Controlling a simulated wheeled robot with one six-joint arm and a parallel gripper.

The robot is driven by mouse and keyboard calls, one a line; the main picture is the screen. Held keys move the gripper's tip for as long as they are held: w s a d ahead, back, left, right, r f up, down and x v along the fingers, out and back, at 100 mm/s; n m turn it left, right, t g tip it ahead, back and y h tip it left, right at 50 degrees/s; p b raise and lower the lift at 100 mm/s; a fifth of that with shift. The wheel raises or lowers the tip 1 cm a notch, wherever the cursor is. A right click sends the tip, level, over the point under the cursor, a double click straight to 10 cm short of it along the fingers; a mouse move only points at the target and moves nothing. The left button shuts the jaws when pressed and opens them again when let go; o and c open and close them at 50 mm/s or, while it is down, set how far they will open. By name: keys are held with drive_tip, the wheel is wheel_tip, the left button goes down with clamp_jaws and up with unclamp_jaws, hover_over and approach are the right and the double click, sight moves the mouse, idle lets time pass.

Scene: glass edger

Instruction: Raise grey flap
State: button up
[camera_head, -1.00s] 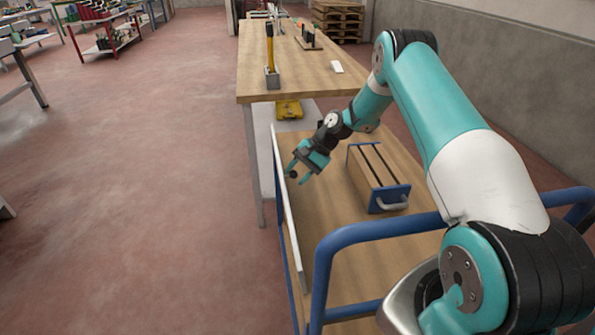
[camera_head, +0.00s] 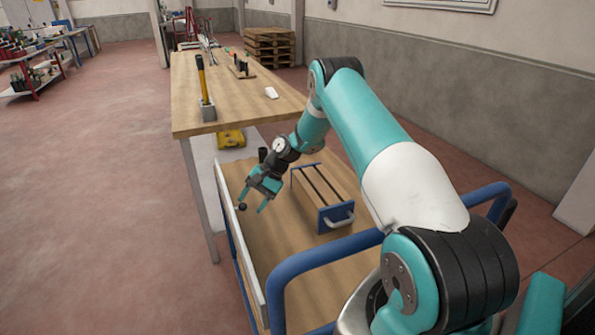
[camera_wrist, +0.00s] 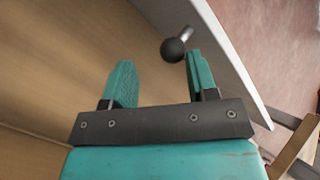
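The grey flap (camera_head: 236,236) is a thin, pale panel hanging on the left long side of a wooden-topped cart. It also shows in the wrist view (camera_wrist: 226,62). A black ball knob (camera_head: 242,207) on a short metal stem sticks out from its inner face. My gripper (camera_head: 252,203) is open and empty, just beside the knob. In the wrist view the knob (camera_wrist: 173,50) appears between the two teal fingers (camera_wrist: 160,62), nearer the right finger and around their tips. I cannot tell whether it touches a finger.
The cart's blue rail (camera_head: 320,262) is in front. A workbench (camera_head: 240,100) with a yellow-handled tool stands behind. Open floor lies to the left.

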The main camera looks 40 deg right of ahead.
drive_tip(key=shift+s+d+r+p, duration=0.6)
drive_tip(key=shift+s+d+r, duration=0.25)
drive_tip(key=shift+d, duration=1.65)
drive_tip(key=shift+s+d+r+p, duration=0.65)
drive_tip(key=shift+d+r, duration=0.35)
drive_tip(key=shift+d, duration=1.55)
drive_tip(key=shift+s+d+r+p, duration=0.65)
drive_tip(key=shift+d+r, duration=0.25)
drive_tip(key=shift+d, duration=1.6)
drive_tip(key=shift+r+p, duration=0.15)
drive_tip(key=shift+p, duration=0.15)
